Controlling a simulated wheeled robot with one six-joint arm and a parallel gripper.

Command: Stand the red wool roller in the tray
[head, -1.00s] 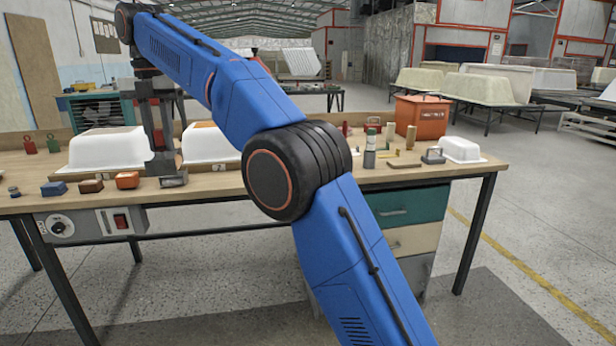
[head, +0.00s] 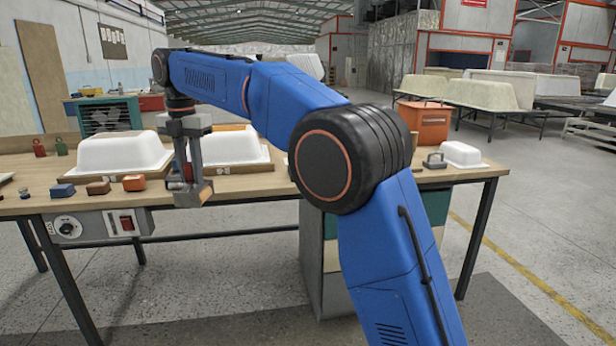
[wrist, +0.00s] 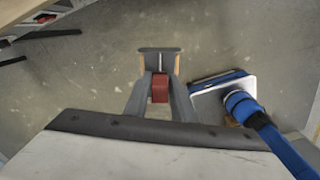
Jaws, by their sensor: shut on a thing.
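My gripper (head: 190,193) hangs down at the front edge of the bench, in front of the gap between the two large white tub shells. In the wrist view my gripper (wrist: 160,62) is shut on a red, block-like piece (wrist: 160,88), which I take for the red wool roller. Only part of it shows between the fingers, with bare floor below. In the head view just a small red patch shows there. I cannot make out the tray; my arm covers much of the bench's right half.
The bench (head: 258,184) carries a left tub shell (head: 120,152), another shell (head: 230,146), and blue (head: 62,190), brown (head: 98,187) and orange (head: 134,183) blocks at the front left. An orange bin (head: 425,120) and small white shell (head: 462,153) stand right. A control box (head: 95,226) hangs in front.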

